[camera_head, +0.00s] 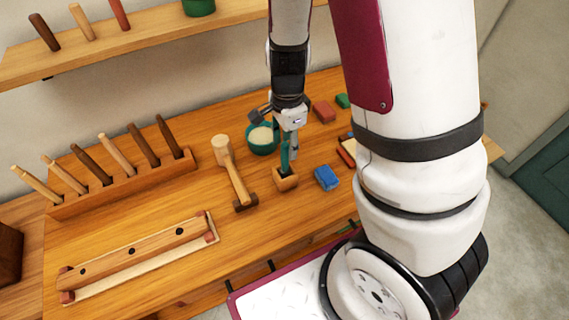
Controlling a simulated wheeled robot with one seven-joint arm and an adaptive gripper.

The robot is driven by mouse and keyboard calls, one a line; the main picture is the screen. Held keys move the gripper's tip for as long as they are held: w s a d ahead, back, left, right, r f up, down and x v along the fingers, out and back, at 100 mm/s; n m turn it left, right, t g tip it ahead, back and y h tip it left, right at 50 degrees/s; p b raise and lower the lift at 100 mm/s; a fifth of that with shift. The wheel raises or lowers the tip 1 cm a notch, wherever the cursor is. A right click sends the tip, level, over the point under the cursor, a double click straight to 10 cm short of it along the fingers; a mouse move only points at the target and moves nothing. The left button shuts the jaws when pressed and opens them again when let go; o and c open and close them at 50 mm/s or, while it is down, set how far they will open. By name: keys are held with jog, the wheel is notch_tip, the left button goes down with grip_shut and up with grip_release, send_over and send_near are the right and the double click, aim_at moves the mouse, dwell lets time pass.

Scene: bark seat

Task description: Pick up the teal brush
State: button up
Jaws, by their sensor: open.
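The teal brush (285,158) stands upright in a small wooden block holder (287,182) on the workbench. Its upper part is partly covered by my gripper. My gripper (291,148) points down from above, right over the holder, with its fingers at the brush's upper part. The gripper is open. I cannot tell whether a finger touches the brush.
A teal bowl (262,139) with pale contents sits just behind left. A mallet (234,172) lies left, and a blue block (327,178) right. Red (324,111) and green blocks (342,100) lie behind. A tool rack (125,184) stands far left on the workbench (200,200).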

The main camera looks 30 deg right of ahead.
aim_at(285, 155)
jog(key=shift+a+f, duration=0.15)
jog(key=shift+f, duration=1.05)
jog(key=shift+a+f, duration=0.1)
jog(key=shift+f, duration=1.05)
jog(key=shift+c, duration=0.2)
grip_shut()
